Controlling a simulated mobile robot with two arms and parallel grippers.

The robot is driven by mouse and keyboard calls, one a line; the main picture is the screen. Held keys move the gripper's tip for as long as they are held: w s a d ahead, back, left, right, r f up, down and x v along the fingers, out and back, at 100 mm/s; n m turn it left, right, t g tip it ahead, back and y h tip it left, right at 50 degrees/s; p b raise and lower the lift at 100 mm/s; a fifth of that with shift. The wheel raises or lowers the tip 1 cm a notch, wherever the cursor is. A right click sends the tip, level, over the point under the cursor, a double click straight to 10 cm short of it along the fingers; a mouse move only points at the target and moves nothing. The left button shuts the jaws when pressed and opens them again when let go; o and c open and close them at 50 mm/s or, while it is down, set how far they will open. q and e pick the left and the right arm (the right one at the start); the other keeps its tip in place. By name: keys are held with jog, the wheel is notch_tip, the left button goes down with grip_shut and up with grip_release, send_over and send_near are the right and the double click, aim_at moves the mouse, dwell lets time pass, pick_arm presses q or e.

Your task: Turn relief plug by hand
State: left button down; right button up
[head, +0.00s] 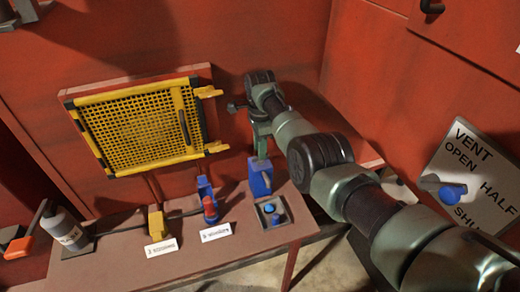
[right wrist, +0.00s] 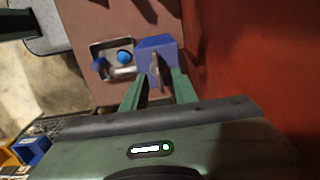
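I cannot tell which part is the relief plug; the small bench labels are unreadable. My right gripper (head: 262,155) reaches down to a blue block (head: 260,180) at the bench's right end. In the right wrist view its two green fingers (right wrist: 158,84) are apart, at the near side of that blue block (right wrist: 156,46). A thin grey part (right wrist: 157,72) shows between them; whether they touch it is unclear. Beside the block is a square grey tray (head: 258,213) holding a blue knob (head: 277,219). My left gripper is not in view.
The bench (head: 190,266) also holds a red knob (head: 210,208), a yellow block (head: 156,224) and a grey cylinder (head: 66,230). A yellow mesh panel (head: 140,128) is on the wall behind. A vent sign (head: 475,170) with a blue knob (head: 452,193) is at right.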

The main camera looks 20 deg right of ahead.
notch_tip(320, 180, up, 6)
jog(key=b, duration=0.1)
jog(key=shift+r, duration=0.25)
jog(key=shift+a, duration=0.1)
